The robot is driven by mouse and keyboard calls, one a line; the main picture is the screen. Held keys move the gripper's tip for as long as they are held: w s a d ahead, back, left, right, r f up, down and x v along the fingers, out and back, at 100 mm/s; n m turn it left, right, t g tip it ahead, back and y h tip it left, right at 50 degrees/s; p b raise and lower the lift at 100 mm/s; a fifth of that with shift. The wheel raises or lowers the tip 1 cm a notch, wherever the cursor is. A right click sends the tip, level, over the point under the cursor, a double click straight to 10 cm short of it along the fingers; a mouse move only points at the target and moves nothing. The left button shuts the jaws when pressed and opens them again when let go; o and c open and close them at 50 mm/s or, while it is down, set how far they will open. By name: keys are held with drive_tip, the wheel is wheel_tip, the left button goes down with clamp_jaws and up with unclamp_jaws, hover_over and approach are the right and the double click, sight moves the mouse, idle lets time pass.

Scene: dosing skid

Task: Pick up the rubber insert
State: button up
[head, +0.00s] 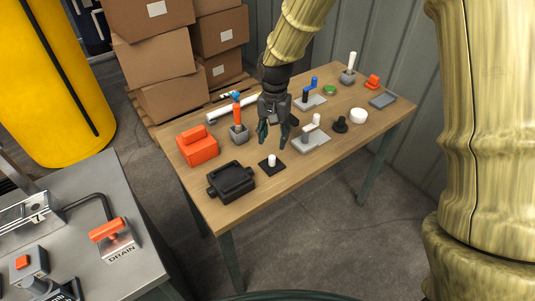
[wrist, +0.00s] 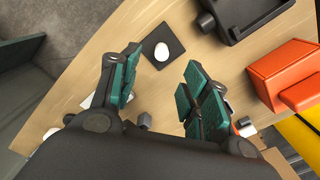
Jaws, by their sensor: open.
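A small white cylinder (head: 271,159), which looks like the rubber insert, stands upright on a flat black square pad (head: 277,168) near the table's front edge. In the wrist view the cylinder (wrist: 162,51) shows from above as a white oval on the dark pad (wrist: 151,39). My gripper (head: 274,138) is open and empty, pointing down above the table, behind the cylinder and apart from it. In the wrist view the green-padded fingers (wrist: 160,76) are spread, and the cylinder lies beyond their tips, between their lines.
A black tray-like box (head: 232,181) and an orange box (head: 197,146) stand left of the pad. A grey holder with an orange-handled tool (head: 237,118) is behind. A grey block with a white peg (head: 311,137) and a black knob (head: 341,124) stand to the right.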

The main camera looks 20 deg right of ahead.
sight(272, 156)
drive_tip(key=shift+w+d+r, duration=0.1)
drive_tip(key=shift+w+d, duration=0.05)
drive_tip(key=shift+w, duration=0.15)
drive_tip(key=shift+f, duration=0.3)
wheel_tip(272, 156, down, 4)
drive_tip(key=shift+r+p, duration=0.1)
drive_tip(key=shift+p, duration=0.25)
drive_tip(key=shift+s+f, duration=0.1)
drive_tip(key=shift+f, duration=0.35)
drive_tip(key=shift+a+f+p, duration=0.2)
drive_tip(key=shift+f+p, duration=0.6)
drive_tip(key=shift+f, duration=1.65)
clamp_jaws()
